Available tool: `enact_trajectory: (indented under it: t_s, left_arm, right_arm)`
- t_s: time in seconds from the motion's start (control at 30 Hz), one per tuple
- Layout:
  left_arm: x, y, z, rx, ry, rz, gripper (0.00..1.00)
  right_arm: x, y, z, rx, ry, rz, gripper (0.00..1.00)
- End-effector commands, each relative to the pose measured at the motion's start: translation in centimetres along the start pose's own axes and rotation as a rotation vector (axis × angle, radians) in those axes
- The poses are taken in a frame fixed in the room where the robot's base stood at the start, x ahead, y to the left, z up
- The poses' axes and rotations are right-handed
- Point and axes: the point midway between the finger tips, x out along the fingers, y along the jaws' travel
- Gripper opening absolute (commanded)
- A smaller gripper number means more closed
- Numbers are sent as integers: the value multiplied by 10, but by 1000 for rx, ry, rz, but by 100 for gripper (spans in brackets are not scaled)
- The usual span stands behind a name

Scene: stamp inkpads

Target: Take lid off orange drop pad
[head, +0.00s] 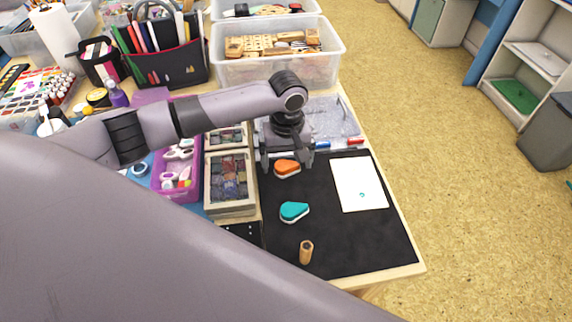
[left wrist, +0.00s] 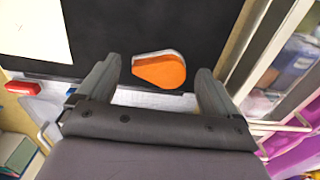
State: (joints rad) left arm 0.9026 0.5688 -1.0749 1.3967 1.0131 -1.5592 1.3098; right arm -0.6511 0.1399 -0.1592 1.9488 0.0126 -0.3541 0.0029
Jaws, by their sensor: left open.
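The orange drop pad (head: 287,168) lies on the black mat at its far left, a teardrop shape with an orange top over a white base. My left gripper (head: 286,160) is open just above and behind it, pointing down. In the left wrist view the orange drop pad (left wrist: 160,70) shows between and a little beyond the two open fingers (left wrist: 158,84), apart from both. Its orange top sits on the pale base, whose edge shows on one side. My right gripper is not in view.
A teal drop pad (head: 294,211), a wooden stamp (head: 306,252) and a white sheet (head: 360,184) lie on the black mat (head: 337,240). Wooden boxes (head: 231,208) border the mat on the left. Red and blue markers (head: 340,144) lie behind it.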

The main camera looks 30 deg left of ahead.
Motion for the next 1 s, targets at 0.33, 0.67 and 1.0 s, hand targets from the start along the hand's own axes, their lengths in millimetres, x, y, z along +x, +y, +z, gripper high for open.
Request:
enact_trajectory:
  t_s: [0.33,0.67,1.0]
  left_arm:
    - [-1,0,0,1,0,0,34]
    - [-12,1,0,1,0,2,34]
    - [-98,1,-1,2,2,6,34]
  right_arm:
    - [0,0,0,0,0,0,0]
    - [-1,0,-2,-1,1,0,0]
    - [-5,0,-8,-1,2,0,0]
